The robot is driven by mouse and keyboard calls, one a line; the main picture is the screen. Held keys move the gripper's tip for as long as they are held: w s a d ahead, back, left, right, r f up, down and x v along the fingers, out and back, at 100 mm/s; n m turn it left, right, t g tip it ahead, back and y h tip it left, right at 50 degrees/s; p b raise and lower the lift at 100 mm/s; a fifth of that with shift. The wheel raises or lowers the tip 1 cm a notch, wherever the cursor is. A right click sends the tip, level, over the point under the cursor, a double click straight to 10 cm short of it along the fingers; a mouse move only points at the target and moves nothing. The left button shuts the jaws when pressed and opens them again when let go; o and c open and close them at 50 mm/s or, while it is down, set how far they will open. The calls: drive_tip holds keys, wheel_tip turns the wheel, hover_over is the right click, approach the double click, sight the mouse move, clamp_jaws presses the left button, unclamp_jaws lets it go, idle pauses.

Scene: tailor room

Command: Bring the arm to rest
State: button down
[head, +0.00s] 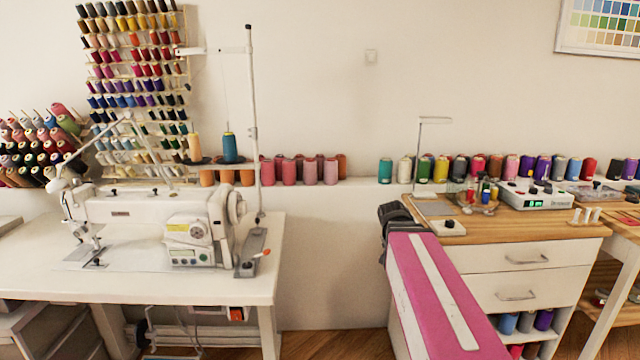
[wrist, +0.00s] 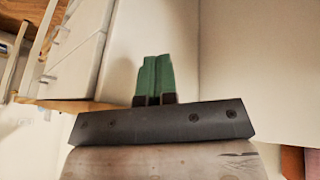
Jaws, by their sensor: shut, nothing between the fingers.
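My gripper (wrist: 156,78) shows in the wrist view, with two green fingers side by side and touching. They rise from dark mounts on a black plate. It is shut and holds nothing. The fingers stand in front of a pale, plain surface, and I see no object touching them. I cannot make out the fingers in the head view.
In the head view, a sewing machine (head: 150,220) stands on a white table (head: 130,275) at the left. A wooden-topped drawer cabinet (head: 520,255) stands at the right, with a white device (head: 535,196) on top. Thread spools (head: 310,170) line the ledge behind. White drawers (wrist: 80,45) show in the wrist view.

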drive_tip(key=s+a+f+n+g+y, duration=0.1)
drive_tip(key=s+a+f+n+y, duration=0.1)
drive_tip(key=f, duration=0.7)
drive_tip(key=s+a+f+n+g+y, duration=0.1)
drive_tip(key=s+a+f+n+g, duration=0.1)
drive_tip(key=s+a+f, duration=0.3)
wheel_tip(320, 180, down, 4)
drive_tip(key=shift+s+f+n+y, duration=0.15)
drive_tip(key=shift+s+n+y, duration=0.3)
drive_tip(key=shift+s, duration=0.6)
